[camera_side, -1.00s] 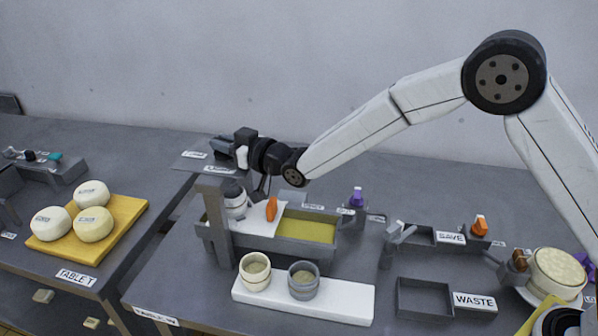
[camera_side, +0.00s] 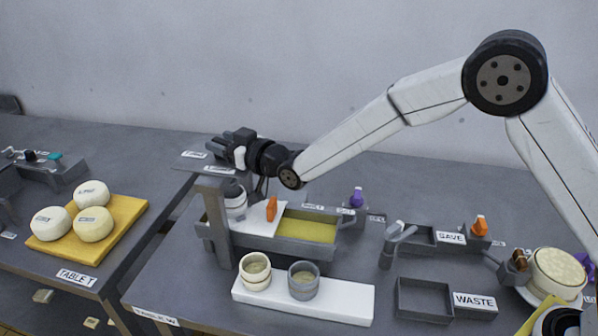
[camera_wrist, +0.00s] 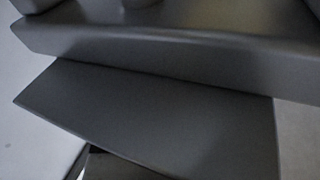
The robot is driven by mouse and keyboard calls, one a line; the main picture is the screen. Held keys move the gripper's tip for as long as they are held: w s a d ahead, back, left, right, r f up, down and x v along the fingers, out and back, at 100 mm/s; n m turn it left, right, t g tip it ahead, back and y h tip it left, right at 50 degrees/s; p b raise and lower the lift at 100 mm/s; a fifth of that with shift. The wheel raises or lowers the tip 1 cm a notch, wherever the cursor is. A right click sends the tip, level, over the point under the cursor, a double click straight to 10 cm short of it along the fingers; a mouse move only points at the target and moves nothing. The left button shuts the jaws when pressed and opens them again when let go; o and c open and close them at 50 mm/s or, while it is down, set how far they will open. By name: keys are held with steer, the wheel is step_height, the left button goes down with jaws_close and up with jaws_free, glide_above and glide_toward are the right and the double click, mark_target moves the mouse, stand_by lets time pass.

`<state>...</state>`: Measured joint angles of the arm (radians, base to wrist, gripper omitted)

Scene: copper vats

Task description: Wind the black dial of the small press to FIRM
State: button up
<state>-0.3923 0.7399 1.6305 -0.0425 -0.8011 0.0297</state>
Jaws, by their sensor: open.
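A grey upright frame (camera_side: 214,222) stands at the left end of the middle table, with a labelled plate (camera_side: 196,166) at its top. I cannot tell for sure whether this is the small press. A white cylinder with a dark top (camera_side: 235,200) sits beside the upright, below my wrist. My gripper (camera_side: 228,140) is open and empty, held out level just above the labelled plate. No black dial or FIRM mark can be made out there. The wrist view shows only blurred dark grey slabs (camera_wrist: 150,105) close to the camera.
A grey trough (camera_side: 310,228) with yellowish contents lies right of the upright. Two small pots stand on a white board (camera_side: 340,304) in front. Bins marked SAVE (camera_side: 420,236) and WASTE (camera_side: 425,296) lie right. A yellow board (camera_side: 130,215) with white rounds is on the left table.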

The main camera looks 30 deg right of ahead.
steer(key=shift+s, duration=0.1)
steer(key=v, duration=0.7)
steer(key=shift+s+d, duration=0.15)
steer(key=shift+s, duration=0.1)
stand_by(0.4)
steer(key=shift+s+d+f, duration=0.2)
steer(key=shift+s, duration=0.2)
steer(key=shift+x, duration=3.8)
